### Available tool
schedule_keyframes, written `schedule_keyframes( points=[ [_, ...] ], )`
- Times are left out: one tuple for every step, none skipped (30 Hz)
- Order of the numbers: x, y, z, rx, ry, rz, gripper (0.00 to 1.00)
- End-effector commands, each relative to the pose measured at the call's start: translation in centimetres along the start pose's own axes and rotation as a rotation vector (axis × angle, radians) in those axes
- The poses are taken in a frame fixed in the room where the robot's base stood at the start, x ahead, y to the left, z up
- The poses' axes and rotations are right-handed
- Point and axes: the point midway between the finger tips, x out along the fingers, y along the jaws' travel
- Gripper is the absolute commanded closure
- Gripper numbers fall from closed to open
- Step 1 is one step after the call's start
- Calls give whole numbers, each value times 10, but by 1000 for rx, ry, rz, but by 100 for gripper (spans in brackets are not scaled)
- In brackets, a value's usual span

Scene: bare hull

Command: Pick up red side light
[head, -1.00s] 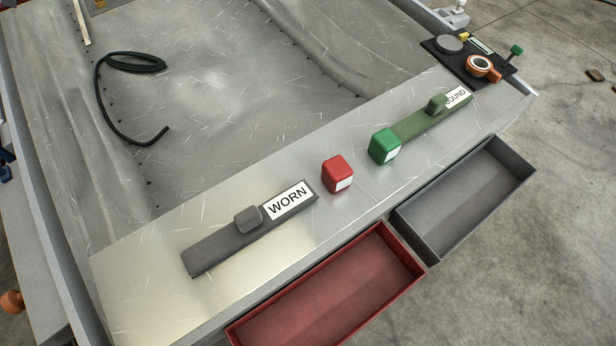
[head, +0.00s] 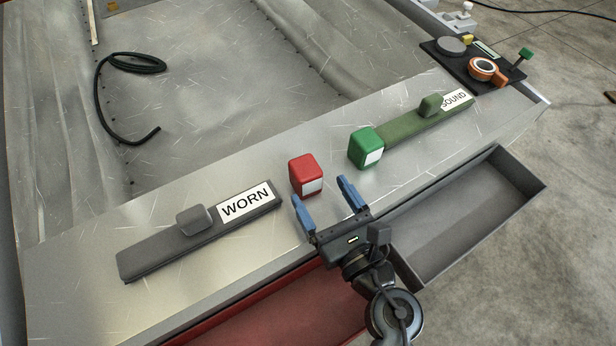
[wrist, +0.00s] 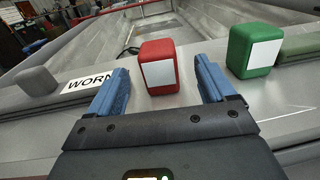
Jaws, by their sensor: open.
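The red side light (head: 304,173) is a small red block with a white front panel, standing on the metal deck between the WORN strip and the green side light. My gripper (head: 325,193) is open and empty, just in front of the red light, with its blue fingers pointing toward it. In the wrist view the red light (wrist: 158,66) stands ahead, centred between the two fingertips (wrist: 160,75). The fingers appear not to touch it. The green side light (head: 366,147) stands to the right, outside the right finger.
A grey strip labelled WORN (head: 200,231) lies left and a green strip labelled SOUND (head: 415,120) lies right. A red tray (head: 290,310) and a grey tray (head: 470,215) sit along the front edge. A black cable (head: 112,116) lies farther back.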

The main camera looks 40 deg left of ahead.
Motion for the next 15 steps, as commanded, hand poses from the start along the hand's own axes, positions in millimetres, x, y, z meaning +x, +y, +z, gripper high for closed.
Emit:
schedule_keyframes(
  points=[
    [6, 0, 0, -3, 0, 2, 17],
    [9, 0, 0, -3, 0, 2, 17],
    [14, 0, 0, -3, -1, 3, 17],
    [17, 1, 1, -3, -1, 2, 17],
    [19, 1, 0, -2, 0, 2, 17],
    [23, 1, 0, -1, 0, 2, 17],
    [26, 1, 0, -1, 0, 2, 17],
    [29, 1, 0, -1, -1, 2, 17],
    [34, 2, 0, -1, -1, 2, 17],
    [38, 2, -1, 0, -1, 1, 17],
    [43, 2, -1, 0, -1, 2, 17],
    [49, 3, -1, 0, -2, 2, 17],
    [53, 4, -1, 1, -1, 2, 17],
    [58, 3, -1, 1, -1, 1, 17],
    [62, 4, -1, 1, -2, 2, 17]
  ],
)
